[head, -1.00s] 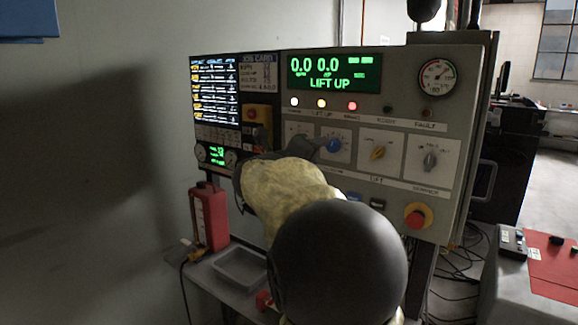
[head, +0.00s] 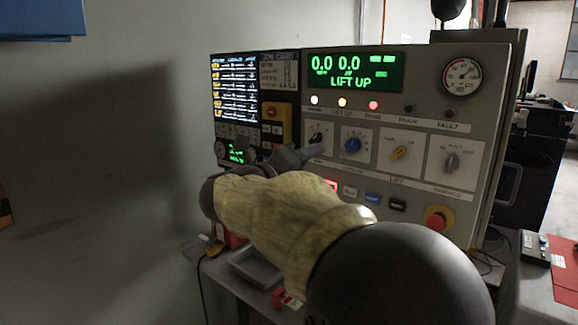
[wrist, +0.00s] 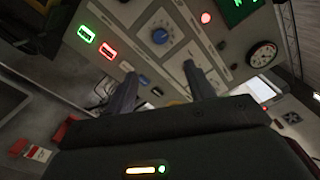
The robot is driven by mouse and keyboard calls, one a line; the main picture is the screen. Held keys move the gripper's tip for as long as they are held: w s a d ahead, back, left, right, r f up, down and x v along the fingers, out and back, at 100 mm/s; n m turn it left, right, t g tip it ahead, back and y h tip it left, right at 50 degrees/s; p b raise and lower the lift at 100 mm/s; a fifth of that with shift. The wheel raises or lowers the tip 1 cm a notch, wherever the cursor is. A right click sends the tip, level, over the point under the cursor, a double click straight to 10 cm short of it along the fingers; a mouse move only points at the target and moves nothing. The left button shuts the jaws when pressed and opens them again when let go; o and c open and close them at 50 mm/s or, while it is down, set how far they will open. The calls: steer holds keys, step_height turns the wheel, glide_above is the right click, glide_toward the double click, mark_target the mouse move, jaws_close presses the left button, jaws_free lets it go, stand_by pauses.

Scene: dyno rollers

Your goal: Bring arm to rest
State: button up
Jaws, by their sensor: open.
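My gripper (head: 300,156) is open and empty in front of the control panel (head: 470,118), near the black knob (head: 317,138) and left of the blue knob (head: 352,145). My bent arm covers the panel's lower left part. In the wrist view both fingers of my gripper (wrist: 162,84) show apart with nothing between them. The tilted panel lies beyond them, with the blue knob (wrist: 162,36) above the gap. I cannot tell whether a fingertip touches the panel.
The panel's green screen (head: 355,71) reads LIFT UP. A red emergency button (head: 436,220) sits at its lower right. Below are a shelf with a grey tray (head: 252,268) and cables. A plain wall fills the left. A red mat (head: 562,268) lies at right.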

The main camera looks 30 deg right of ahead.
steer(key=w+a+f+n+t+y, duration=0.6)
steer(key=w+n+t, duration=0.1)
steer(key=n, duration=0.6)
steer(key=a+f+n+y, duration=0.7)
steer(key=a+f+n, duration=0.1)
steer(key=f+n, duration=0.35)
steer(key=s+a+f+n+g+y, duration=0.2)
steer(key=s+f+n+g, duration=0.15)
steer(key=f, duration=0.25)
steer(key=s+a+f+n+g+y, duration=0.2)
steer(key=s+f+n, duration=0.15)
steer(key=f, duration=0.25)
steer(key=s+f+n+g, duration=0.3)
steer(key=s+f, duration=0.1)
steer(key=s, duration=0.3)
steer(key=s+f+n+g, duration=0.3)
steer(key=s+f, duration=0.2)
steer(key=s, duration=0.2)
steer(key=w+p+v, duration=0.2)
steer(key=p+v, duration=1.1)
steer(key=w+a+r+p+v, duration=0.1)
steer(key=w+p+v, duration=0.2)
steer(key=p+v, duration=1)
steer(key=shift+d+r, duration=0.2)
steer(key=shift+d, duration=0.05)
steer(key=shift+w, duration=0.15)
